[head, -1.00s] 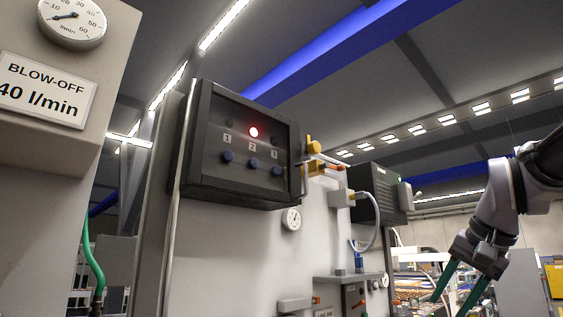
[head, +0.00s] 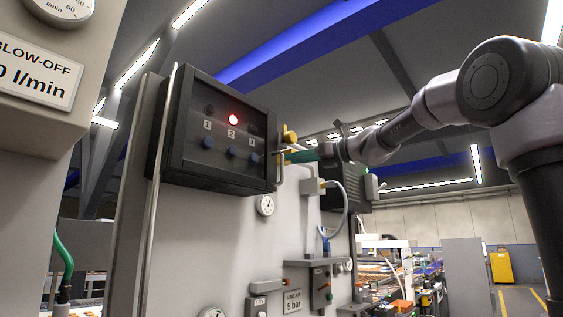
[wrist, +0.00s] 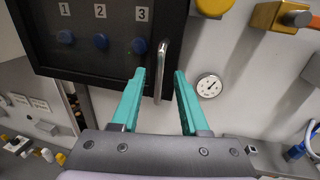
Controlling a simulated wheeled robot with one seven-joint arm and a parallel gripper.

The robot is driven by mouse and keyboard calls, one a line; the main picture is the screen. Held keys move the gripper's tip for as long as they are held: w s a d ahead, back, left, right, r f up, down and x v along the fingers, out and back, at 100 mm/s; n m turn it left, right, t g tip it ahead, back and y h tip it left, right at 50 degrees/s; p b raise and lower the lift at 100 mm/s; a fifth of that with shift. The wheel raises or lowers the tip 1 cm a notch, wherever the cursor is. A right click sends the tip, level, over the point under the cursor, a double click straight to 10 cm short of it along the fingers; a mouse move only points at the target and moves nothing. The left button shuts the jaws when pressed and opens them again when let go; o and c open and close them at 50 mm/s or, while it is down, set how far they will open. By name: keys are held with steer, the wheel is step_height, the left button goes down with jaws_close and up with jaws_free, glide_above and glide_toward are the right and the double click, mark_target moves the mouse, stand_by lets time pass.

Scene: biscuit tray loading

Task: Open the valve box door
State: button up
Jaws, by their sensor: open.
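The valve box (head: 222,137) is a dark box with a see-through door on the grey panel, left of centre in the head view. Behind the door are a lit red lamp (head: 233,119), labels 1, 2, 3 and blue knobs. The door looks shut. A silver bar handle (wrist: 161,70) stands at the door's right edge in the wrist view. My gripper (wrist: 160,75) is open, its two teal fingers pointing at the handle, whose lower part shows between them. I cannot tell whether either finger touches it. In the head view my gripper (head: 298,157) is at the box's right side.
A yellow fitting (head: 290,138) sits right of the box, close to my gripper. Below are a round gauge (head: 265,205) and a white hose (head: 344,215). A second dark box (head: 345,195) is behind my gripper. A flow sign (head: 40,75) stands at the left.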

mark_target(282, 178)
steer(key=shift+x, duration=2.65)
jaws_close()
